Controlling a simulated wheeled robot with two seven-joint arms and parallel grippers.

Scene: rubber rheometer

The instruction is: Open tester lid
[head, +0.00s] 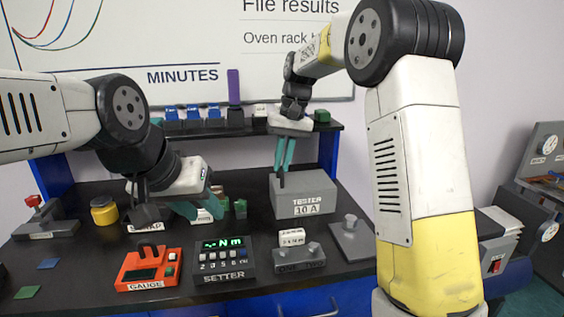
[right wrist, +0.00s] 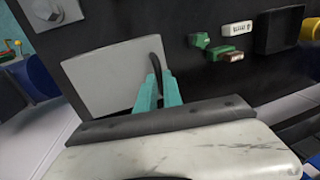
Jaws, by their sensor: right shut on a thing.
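A thin dark handle (right wrist: 155,60) rises from the lid. My right gripper (head: 284,166) reaches down over the tester's left part, its teal fingers (right wrist: 157,92) shut on the handle. My left gripper (head: 198,207) hangs over the bench left of the tester, its teal fingers apart, with nothing seen held between them.
An orange gauge (head: 150,268) and a dark setter (head: 223,260) with a green display stand in front. A grey block (head: 300,258) and a grey plate with a knob (head: 350,238) lie before the tester. A shelf (head: 220,132) of small items runs behind.

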